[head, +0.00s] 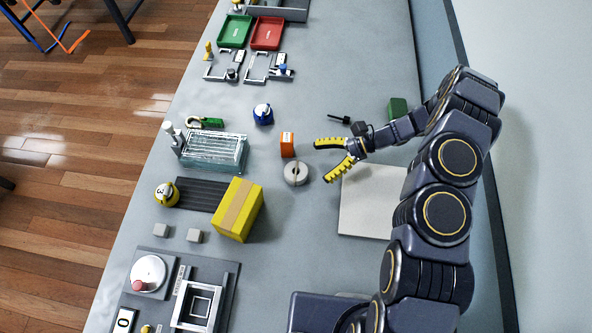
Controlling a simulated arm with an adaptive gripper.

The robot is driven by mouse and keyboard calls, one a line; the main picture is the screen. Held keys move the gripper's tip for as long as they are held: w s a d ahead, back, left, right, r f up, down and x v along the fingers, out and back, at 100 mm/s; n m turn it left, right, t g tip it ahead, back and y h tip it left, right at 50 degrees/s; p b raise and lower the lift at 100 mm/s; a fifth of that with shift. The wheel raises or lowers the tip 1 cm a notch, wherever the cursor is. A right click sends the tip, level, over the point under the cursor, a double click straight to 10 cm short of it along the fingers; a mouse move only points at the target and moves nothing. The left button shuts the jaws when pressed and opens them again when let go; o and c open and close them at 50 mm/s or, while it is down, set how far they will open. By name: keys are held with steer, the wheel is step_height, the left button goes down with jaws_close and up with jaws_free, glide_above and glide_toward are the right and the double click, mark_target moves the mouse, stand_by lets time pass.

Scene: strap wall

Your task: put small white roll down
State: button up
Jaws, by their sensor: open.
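A small white roll (296,173), round and greyish white, rests on the grey table. My gripper (322,161) has yellow-and-black fingers spread wide apart. Nothing shows between them. The roll lies just left of the fingertips, close to the lower finger, and appears apart from it. I cannot tell how high the fingers are above the table.
An orange box (287,144) stands just above the roll. A yellow box (238,209) stands lower left, and a glassy ribbed block (214,152) is further left. A pale square board (372,201) lies below my gripper. Table between roll and board is clear.

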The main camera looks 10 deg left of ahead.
mark_target(303, 169)
steer(key=x, duration=0.7)
steer(key=shift+a+f, duration=0.1)
steer(key=shift+f, duration=0.2)
steer(key=c, duration=0.8)
